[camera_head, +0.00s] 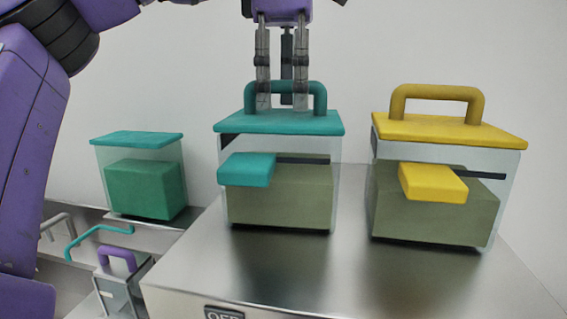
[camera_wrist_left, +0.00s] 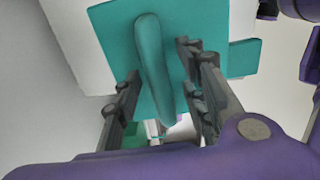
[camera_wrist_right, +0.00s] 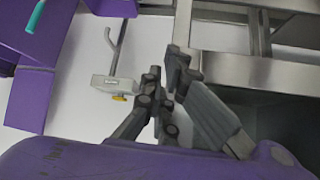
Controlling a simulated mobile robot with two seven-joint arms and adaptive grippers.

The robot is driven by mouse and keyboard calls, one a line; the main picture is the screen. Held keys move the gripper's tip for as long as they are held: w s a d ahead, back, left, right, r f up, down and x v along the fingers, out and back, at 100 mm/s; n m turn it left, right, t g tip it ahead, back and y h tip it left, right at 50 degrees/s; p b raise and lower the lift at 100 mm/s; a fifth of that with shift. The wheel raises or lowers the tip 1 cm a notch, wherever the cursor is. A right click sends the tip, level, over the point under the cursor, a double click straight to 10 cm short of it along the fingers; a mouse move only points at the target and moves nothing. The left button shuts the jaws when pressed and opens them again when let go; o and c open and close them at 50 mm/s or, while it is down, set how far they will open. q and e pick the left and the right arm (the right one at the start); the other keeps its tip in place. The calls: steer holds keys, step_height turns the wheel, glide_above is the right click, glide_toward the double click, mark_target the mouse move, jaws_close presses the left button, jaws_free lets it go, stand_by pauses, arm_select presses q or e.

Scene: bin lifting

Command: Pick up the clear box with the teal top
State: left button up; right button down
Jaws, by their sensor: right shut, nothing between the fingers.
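The clear box with a teal top (camera_head: 325,180) stands upright on the steel counter, with an olive block inside. Its teal arched handle (camera_head: 318,98) rises from the lid (camera_head: 240,122); a teal side block (camera_head: 246,170) sits on its front. The handle also shows in the left wrist view (camera_wrist_left: 152,60). My left gripper (camera_head: 283,105) points down over this box. Its fingers (camera_wrist_left: 163,90) are apart, with the handle between them and no clear grip. My right gripper (camera_wrist_right: 165,85) shows only in the right wrist view, shut and empty, away from the boxes.
A clear box with a yellow top and handle (camera_head: 450,133) stands to the right on the counter (camera_head: 330,285). Another teal-lidded box (camera_head: 137,138), holding a green block, is lower left. A purple-handled object (camera_head: 117,262) stands below it. The wall is behind.

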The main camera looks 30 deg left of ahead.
arm_select(q)
steer(key=shift+f, duration=0.25)
stand_by(0.4)
jaws_close()
steer(key=shift+r, duration=0.1)
stand_by(0.4)
